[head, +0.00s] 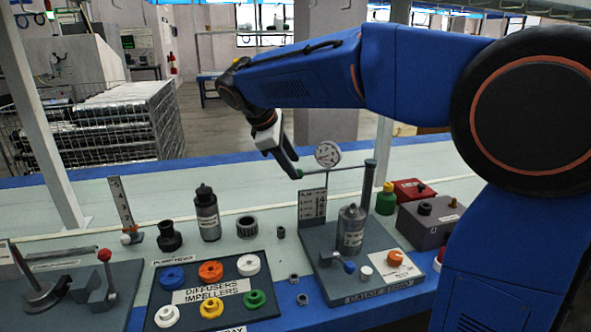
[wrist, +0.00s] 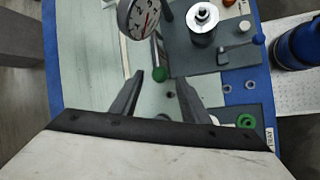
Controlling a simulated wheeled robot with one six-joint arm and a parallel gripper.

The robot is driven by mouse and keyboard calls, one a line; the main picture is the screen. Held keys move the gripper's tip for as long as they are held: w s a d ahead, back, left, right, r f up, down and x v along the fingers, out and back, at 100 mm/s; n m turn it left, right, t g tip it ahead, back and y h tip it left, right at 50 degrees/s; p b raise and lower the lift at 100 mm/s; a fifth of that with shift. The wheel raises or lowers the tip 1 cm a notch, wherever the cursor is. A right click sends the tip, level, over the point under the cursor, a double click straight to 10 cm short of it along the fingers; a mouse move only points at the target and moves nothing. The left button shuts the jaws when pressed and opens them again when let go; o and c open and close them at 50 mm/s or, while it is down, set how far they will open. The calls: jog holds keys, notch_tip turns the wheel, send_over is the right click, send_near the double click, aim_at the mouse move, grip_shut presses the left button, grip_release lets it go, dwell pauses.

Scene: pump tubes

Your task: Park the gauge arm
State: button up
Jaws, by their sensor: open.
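The gauge arm (head: 345,168) is a thin horizontal rod reaching left from a grey post (head: 369,180) on the grey stand (head: 385,238). It carries a round white dial gauge (head: 327,154) and ends in a green knob (head: 299,173). My gripper (head: 289,168) is at the knob end, angled down. In the wrist view, my gripper (wrist: 161,70) is open, and the green knob (wrist: 159,74) appears between its fingertips, with a gap on each side. The dial (wrist: 141,17) is just beyond the left finger. Whether the knob is at fingertip depth is unclear.
A grey cylinder (head: 351,230) stands on the stand below the arm, beside an upright marked plate (head: 312,205). A dark tray (head: 253,285) of coloured rings lies front left. A dark canister (head: 207,215) stands behind it. A green bottle (head: 386,200) and grey box (head: 428,225) are right.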

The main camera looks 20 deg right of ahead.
jog(key=shift+x, duration=1.6)
grip_shut()
jog(key=shift+w, duration=0.45)
jog(key=w+d+m+g, duration=0.2)
jog(key=w+d+m, duration=0.1)
jog(key=w, duration=0.9)
jog(key=shift+m+g+h, duration=0.3)
jog(key=shift+m, duration=0.6)
jog(key=shift+r, duration=0.15)
grip_release()
jog(key=shift+w+d, duration=0.1)
